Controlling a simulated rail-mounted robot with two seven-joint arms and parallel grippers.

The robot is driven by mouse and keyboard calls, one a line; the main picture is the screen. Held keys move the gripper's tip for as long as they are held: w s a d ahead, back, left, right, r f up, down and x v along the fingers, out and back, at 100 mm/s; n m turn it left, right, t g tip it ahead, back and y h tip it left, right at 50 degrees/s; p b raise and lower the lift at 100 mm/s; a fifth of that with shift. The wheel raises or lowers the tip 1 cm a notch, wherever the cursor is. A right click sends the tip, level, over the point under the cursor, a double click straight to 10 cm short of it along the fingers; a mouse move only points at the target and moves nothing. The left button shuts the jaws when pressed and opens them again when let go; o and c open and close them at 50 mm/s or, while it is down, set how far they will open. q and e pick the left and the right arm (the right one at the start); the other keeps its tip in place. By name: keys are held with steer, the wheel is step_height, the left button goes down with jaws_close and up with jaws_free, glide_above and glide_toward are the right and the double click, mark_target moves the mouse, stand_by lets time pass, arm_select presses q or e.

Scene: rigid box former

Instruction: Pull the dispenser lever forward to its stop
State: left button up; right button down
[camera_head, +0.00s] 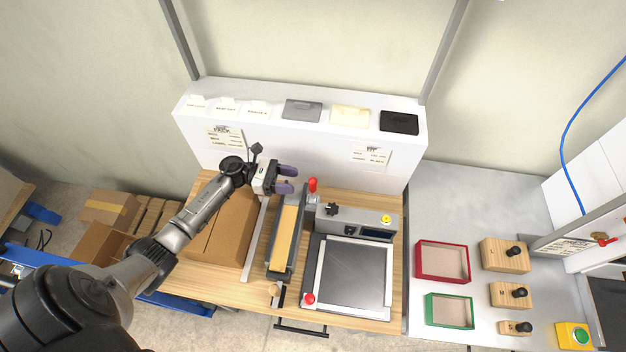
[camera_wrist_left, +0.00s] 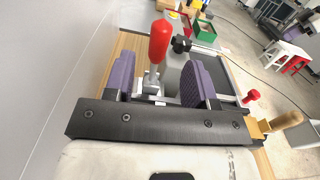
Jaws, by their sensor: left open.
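The dispenser lever (camera_head: 313,184) has a red handle and stands upright at the back end of the grey dispenser (camera_head: 297,222), which carries a tan strip. My left gripper (camera_head: 296,179) is just left of the red handle, with its two purple-padded fingers pointing at it. In the left wrist view the fingers (camera_wrist_left: 160,80) are open and apart. The red lever handle (camera_wrist_left: 160,40) shows between and beyond them, slightly tilted, on a metal bracket. The fingers do not appear to grip it. My right gripper is not in view.
A grey-framed plate (camera_head: 355,272) with a red knob (camera_head: 309,299) lies right of the dispenser. A brown cardboard stack (camera_head: 222,235) lies to the left. A white shelf (camera_head: 300,140) stands behind. Red (camera_head: 418,261) and green (camera_head: 429,310) trays and wooden blocks sit on the right bench.

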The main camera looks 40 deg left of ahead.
mark_target(313, 183)
arm_select(q)
steer(key=shift+p+x, duration=0.85)
steer(key=shift+x, duration=2.7)
steer(key=c, duration=0.4)
jaws_close()
